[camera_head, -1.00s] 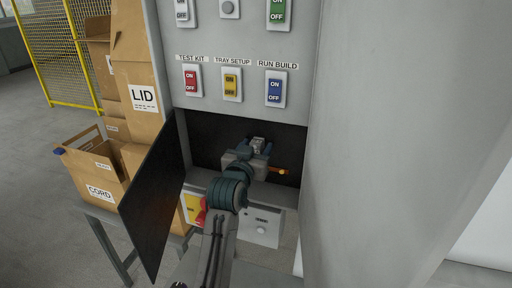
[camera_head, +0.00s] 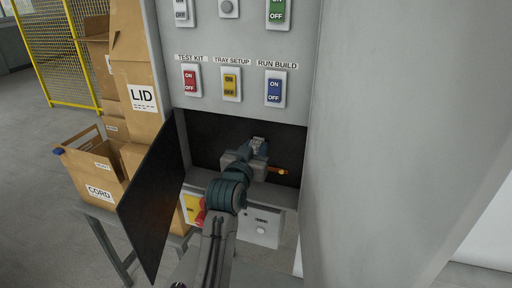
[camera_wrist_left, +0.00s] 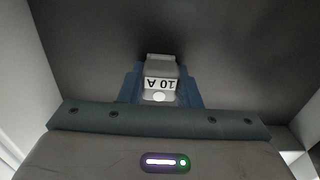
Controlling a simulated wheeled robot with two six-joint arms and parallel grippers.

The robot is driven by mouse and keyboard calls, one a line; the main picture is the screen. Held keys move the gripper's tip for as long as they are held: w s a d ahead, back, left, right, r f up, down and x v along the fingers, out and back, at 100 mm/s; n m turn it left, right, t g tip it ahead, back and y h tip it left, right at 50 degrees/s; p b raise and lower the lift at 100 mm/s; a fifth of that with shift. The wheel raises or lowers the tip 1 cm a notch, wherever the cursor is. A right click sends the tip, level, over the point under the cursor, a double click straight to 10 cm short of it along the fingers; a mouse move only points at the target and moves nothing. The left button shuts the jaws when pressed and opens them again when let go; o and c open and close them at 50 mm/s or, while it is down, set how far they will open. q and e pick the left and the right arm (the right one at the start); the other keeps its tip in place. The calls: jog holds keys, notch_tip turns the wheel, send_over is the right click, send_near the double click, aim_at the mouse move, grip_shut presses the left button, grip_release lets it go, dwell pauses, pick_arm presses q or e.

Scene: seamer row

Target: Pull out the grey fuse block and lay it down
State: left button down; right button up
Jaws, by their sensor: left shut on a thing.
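The grey fuse block (camera_wrist_left: 161,68) carries a label reading "10 A", upside down in the left wrist view. It sits against the dark back of an open cabinet recess (camera_head: 205,140). My left gripper (camera_head: 258,146) reaches into the recess, and its blue fingers are shut on the block from both sides. In the head view the block (camera_head: 259,140) shows only as a small grey patch between the fingers. Whether it is still seated in a socket cannot be told. My right gripper is not in view.
The dark cabinet door (camera_head: 153,200) stands open at the left. An orange-tipped part (camera_head: 279,171) is right of my gripper in the recess. Labelled switches (camera_head: 231,84) are above. A panel with a red and yellow switch (camera_head: 193,207) is below. Cardboard boxes (camera_head: 95,170) stand left.

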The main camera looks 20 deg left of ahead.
pick_arm(q)
jog(key=shift+s+a, duration=0.1)
jog(key=shift+s, duration=2.8)
